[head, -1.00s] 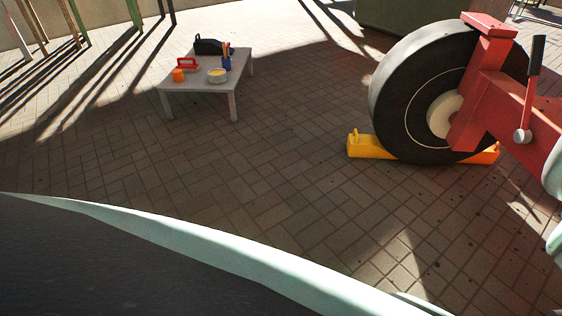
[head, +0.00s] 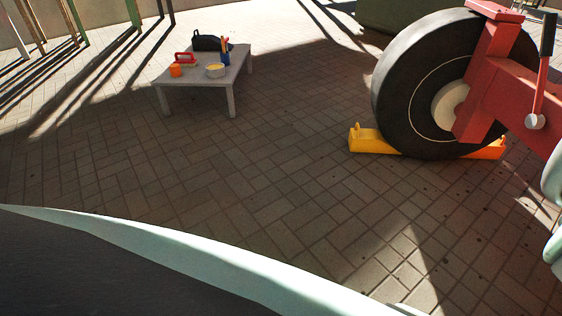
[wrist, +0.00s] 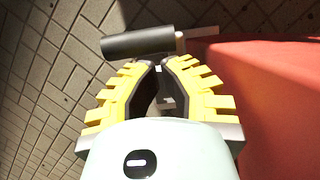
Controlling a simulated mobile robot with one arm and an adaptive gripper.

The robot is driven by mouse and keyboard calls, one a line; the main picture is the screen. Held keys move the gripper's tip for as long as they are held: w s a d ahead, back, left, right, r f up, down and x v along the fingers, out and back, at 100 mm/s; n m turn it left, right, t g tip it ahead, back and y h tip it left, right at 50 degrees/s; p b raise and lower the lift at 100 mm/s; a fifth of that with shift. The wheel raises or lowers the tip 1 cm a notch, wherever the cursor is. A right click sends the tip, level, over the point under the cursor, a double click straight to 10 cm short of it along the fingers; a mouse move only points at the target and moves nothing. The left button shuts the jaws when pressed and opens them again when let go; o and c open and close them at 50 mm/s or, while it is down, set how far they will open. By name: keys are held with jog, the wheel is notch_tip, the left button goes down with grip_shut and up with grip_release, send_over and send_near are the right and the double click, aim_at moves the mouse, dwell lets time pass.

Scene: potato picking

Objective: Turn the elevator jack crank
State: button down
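The crank shows at the right of the head view. It has a black handle (head: 547,35) on a thin red arm, which runs down to a light round hub (head: 535,121) on the red frame (head: 512,95). The handle points up. In the wrist view a black cylindrical grip (wrist: 138,42), likely the crank handle, lies crosswise just past my fingertips, with a grey stem at its right end. My gripper (wrist: 164,63) has yellow ribbed fingers whose tips look close together. Whether they touch is unclear, and nothing is seen held. My gripper is not visible in the head view.
A big black wheel (head: 440,85) stands by yellow-orange chocks (head: 375,142). A red surface (wrist: 275,110) fills the right of the wrist view, close beside my gripper. A low grey table (head: 205,78) with small items stands far left. The paved floor between is open.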

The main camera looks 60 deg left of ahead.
jog(key=shift+w+a+f+g+h, duration=0.25)
jog(key=shift+a+g+h, duration=0.25)
jog(key=shift+g+h, duration=0.25)
dwell(0.3)
